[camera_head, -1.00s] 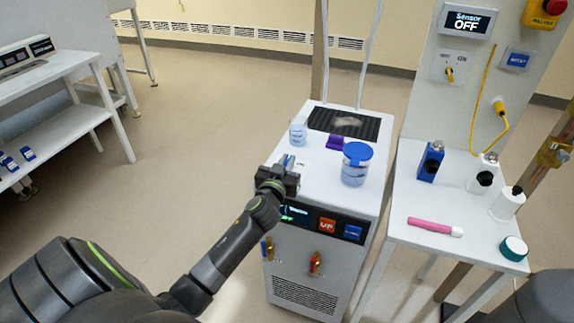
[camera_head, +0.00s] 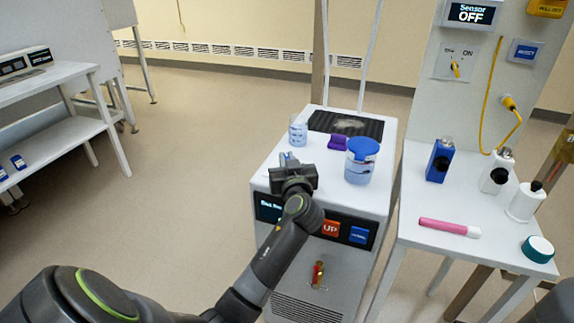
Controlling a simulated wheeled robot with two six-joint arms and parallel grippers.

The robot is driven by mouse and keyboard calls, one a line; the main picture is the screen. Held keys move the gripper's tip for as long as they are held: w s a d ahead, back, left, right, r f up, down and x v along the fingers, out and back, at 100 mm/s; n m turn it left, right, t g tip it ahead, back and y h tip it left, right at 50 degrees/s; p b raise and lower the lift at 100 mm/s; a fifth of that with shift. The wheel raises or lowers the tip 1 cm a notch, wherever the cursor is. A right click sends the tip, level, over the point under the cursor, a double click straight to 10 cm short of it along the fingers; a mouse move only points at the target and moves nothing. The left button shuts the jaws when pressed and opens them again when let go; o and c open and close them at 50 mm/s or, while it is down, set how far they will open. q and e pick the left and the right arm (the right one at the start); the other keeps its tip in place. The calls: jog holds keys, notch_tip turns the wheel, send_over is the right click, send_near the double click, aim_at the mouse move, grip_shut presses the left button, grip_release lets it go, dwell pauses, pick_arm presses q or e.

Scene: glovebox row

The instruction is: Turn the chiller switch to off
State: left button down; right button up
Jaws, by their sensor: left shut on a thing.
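The chiller (camera_head: 325,190) is the white box in the middle, with a dark front panel and a dark grille on top. My left gripper (camera_head: 288,160) is over its top near the front left edge, fingers pointing away from me. It is shut on what seems to be the chiller switch; the gripper hides most of it, so its setting cannot be read. My right gripper is out of view.
On the chiller stand a small beaker (camera_head: 298,134), a purple piece (camera_head: 338,142) and a blue-lidded jar (camera_head: 361,162), close to my left gripper. A panel display (camera_head: 471,13) reads Sensor OFF.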

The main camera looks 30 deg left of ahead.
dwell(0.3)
pick_arm(q)
jog(key=c, duration=1.5)
grip_release()
jog(key=shift+f, duration=0.1)
